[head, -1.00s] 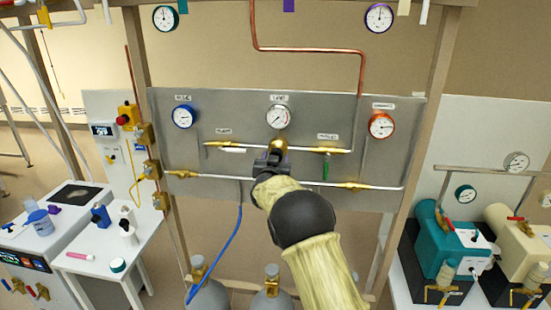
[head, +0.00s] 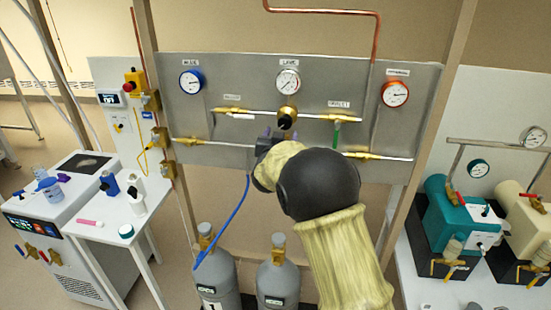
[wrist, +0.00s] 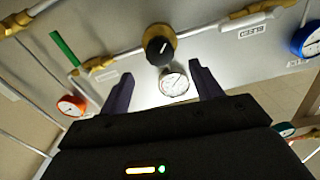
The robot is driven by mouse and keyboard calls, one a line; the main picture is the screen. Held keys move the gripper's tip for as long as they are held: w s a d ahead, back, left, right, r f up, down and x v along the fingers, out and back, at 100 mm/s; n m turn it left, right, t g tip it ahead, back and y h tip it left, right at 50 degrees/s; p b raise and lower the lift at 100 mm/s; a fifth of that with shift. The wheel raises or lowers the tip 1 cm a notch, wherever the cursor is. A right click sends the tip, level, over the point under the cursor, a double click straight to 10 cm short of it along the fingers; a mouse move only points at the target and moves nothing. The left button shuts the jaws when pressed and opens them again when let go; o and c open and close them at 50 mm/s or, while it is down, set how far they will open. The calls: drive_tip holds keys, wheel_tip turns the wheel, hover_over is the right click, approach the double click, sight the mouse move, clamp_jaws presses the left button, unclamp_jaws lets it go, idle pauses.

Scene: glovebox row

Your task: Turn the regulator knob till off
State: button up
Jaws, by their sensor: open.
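The regulator (head: 287,114) is a brass body with a black knob (head: 285,122) facing out from the grey panel, under a white-faced gauge (head: 288,82). In the wrist view the black knob (wrist: 158,48) shows on its brass body, beyond the fingertips. The white gauge (wrist: 174,84) appears between the fingers there. My gripper (head: 268,138) is just below and left of the knob in the head view, apart from it. In the wrist view my gripper (wrist: 163,82) has its two dark fingers spread with nothing between them. The knob's marking is too small to read.
A blue gauge (head: 192,81) and a red gauge (head: 394,94) flank the regulator. Pipes with a green-handled valve (head: 337,132) run close by. Gas cylinders (head: 278,280) stand below. A white side table (head: 95,228) is left, and teal and cream pumps (head: 455,218) are right.

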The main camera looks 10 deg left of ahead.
drive_tip(key=s+b, duration=0.2)
drive_tip(key=s, duration=0.7)
drive_tip(key=shift+s+a+b, duration=0.15)
drive_tip(key=shift+s+b, duration=0.2)
drive_tip(key=shift+s, duration=0.05)
drive_tip(key=s+d+f+n+g+y, duration=0.2)
drive_tip(key=s+d+f+g, duration=0.5)
drive_tip(key=d+f, duration=0.4)
drive_tip(key=s+d+f+g, duration=0.3)
drive_tip(key=s+d, duration=0.3)
drive_tip(key=s, duration=0.5)
drive_tip(key=s+d+f+g+h, duration=0.1)
drive_tip(key=s+d+f+g, duration=0.3)
drive_tip(key=s+d, duration=0.3)
drive_tip(key=s+g, duration=0.1)
drive_tip(key=s, duration=0.3)
drive_tip(key=shift+d+f+m, duration=0.25)
drive_tip(key=shift+d+m, duration=0.05)
